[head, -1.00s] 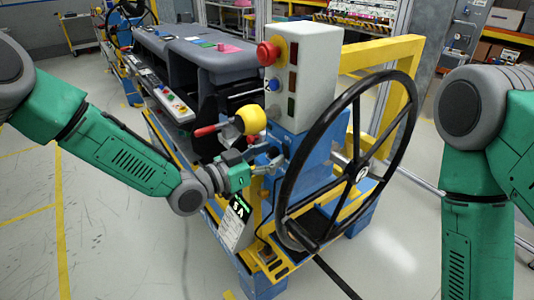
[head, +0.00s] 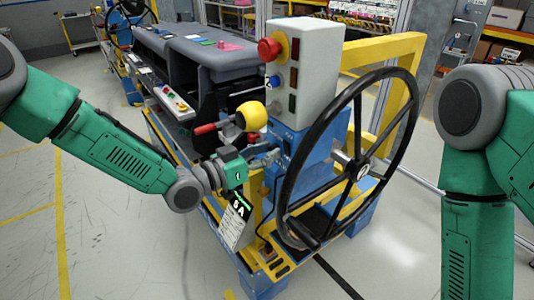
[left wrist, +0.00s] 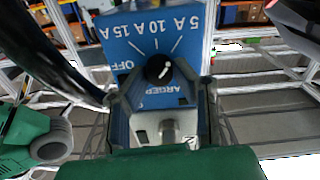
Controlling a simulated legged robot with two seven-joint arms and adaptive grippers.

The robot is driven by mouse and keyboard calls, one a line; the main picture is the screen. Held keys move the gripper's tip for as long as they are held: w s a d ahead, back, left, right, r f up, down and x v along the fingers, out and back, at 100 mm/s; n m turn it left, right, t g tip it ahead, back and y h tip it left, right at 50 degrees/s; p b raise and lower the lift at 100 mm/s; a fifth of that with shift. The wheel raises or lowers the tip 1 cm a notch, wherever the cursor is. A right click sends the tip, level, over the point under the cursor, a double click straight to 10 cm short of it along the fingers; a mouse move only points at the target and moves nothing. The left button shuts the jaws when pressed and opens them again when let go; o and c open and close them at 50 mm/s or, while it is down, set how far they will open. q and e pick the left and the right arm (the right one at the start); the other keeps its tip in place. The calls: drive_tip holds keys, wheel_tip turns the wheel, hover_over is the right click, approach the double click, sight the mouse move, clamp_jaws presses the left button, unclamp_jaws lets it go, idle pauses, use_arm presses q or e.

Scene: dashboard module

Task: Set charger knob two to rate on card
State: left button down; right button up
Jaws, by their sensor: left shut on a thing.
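A blue charger panel (left wrist: 140,48) fills the upper middle of the left wrist view, marked OFF, 15 A, 10 A and 5 A. Its small black knob (left wrist: 153,64) has a white pointer slanting to the upper right, toward the 5 A side. My left gripper (left wrist: 160,76) is shut on this knob, its fingers on either side. In the head view my left gripper (head: 270,156) reaches the blue stand behind the steering wheel, and the knob is hidden there. My right gripper is outside the view.
A large black steering wheel (head: 390,92) stands right of my left gripper. A yellow ball-topped lever (head: 251,117) and a red handle (head: 206,129) are close above it. A grey box (head: 312,68) with a red button stands above.

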use_arm(q)
drive_tip(key=n+b, duration=0.2)
drive_tip(key=n, duration=0.2)
drive_tip(key=shift+w+f, duration=0.1)
drive_tip(key=shift+a+n+b, duration=0.1)
drive_tip(key=shift+n+b, duration=0.55)
drive_tip(key=shift+n, duration=1.15)
drive_tip(key=c, duration=1.4)
unclamp_jaws()
drive_tip(key=shift+w, duration=0.1)
drive_tip(key=shift+o, duration=0.4)
drive_tip(key=shift+w, duration=0.1)
